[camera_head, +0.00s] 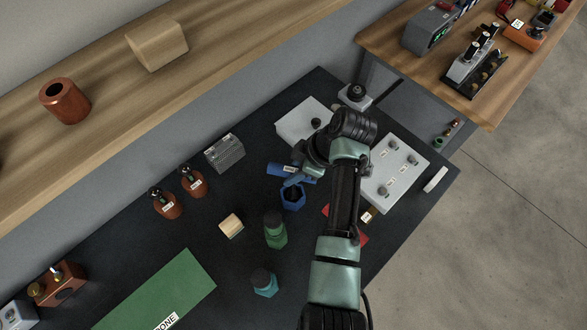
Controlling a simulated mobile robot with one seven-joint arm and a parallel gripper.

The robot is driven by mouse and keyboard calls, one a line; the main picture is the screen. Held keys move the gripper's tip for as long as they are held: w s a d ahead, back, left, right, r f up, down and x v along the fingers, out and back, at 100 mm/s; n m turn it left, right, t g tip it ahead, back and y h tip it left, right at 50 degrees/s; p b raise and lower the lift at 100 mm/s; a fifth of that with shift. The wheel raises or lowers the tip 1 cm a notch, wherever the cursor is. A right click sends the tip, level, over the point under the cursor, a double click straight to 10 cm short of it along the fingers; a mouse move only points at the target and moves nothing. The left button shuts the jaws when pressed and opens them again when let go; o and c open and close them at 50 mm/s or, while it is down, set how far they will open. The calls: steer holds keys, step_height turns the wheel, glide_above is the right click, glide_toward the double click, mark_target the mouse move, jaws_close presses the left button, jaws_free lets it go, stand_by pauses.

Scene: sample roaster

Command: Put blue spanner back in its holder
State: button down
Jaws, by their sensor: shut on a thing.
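A blue piece with a white label, which I take for the blue spanner (277,169), lies roughly level at my gripper (296,178), just beyond a blue hexagonal cup. My gripper is shut on it; the fingertips are small and partly hidden by my wrist. The blue cup (293,199), seemingly the holder, stands on the dark bench just below the spanner in the picture. Its dark opening faces up. The spanner is not inside the cup; whether the two touch I cannot tell.
A green container (275,232) and a teal one (265,284) stand nearer. A wooden block (231,225), brown bottles (193,181) and a grey metal box (225,153) are to the left. White panels (397,172) flank my arm. A green mat (165,292) lies at lower left.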

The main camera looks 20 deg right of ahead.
steer(key=shift+f+b, duration=0.6)
steer(key=shift+f, duration=0.2)
steer(key=shift+c, duration=2.4)
jaws_free()
steer(key=v, duration=1.2)
steer(key=shift+a, duration=0.15)
steer(key=shift+s+d+r+p, duration=0.25)
steer(key=shift+r+p, duration=0.25)
steer(key=shift+p, duration=0.35)
